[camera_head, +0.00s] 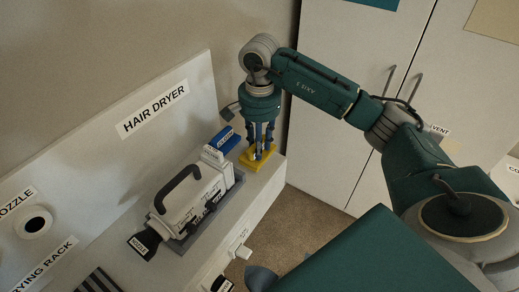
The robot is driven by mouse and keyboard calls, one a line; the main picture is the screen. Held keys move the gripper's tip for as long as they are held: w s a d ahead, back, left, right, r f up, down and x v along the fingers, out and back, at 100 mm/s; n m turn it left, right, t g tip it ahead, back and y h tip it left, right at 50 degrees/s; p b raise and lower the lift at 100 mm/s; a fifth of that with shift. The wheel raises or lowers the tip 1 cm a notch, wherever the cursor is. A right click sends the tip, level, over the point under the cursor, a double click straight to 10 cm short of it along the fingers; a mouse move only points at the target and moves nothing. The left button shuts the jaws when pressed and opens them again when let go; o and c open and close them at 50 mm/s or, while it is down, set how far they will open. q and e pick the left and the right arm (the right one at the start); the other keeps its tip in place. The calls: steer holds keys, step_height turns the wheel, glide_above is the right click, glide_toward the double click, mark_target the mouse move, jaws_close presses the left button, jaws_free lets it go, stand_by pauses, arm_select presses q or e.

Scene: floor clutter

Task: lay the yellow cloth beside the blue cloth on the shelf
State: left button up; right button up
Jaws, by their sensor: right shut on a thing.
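The yellow cloth (247,162) is a small flat folded piece at the far right end of the white shelf. My right gripper (261,154) points down with its fingers shut on the yellow cloth, at about the shelf's surface. I cannot tell whether the cloth's whole underside touches the shelf. The blue cloth (225,141) lies just left of the yellow one, close to the back panel. A white labelled block stands in front of the blue cloth and partly hides it.
A white hair dryer unit (187,204) with a dark handle sits on a grey mat left of the cloths. The shelf (262,180) ends just right of the yellow cloth. Cabinet doors (338,150) with handles stand behind my right arm. Carpet (300,225) shows below.

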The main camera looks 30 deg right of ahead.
step_height(320, 180, down, 2)
steer(key=shift+f, duration=0.5)
arm_select(q)
steer(key=shift+s+r, duration=0.2)
steer(key=shift+s, duration=0.1)
arm_select(e)
steer(key=o, duration=1)
steer(key=shift+r+p, duration=0.25)
steer(key=shift+p, duration=0.05)
steer(key=shift+r+b, duration=0.3)
step_height(320, 180, up, 10)
steer(key=shift+f+b, duration=0.1)
steer(key=shift+b, duration=0.8)
arm_select(q)
steer(key=shift+f, duration=0.95)
arm_select(e)
steer(key=shift+r, duration=0.75)
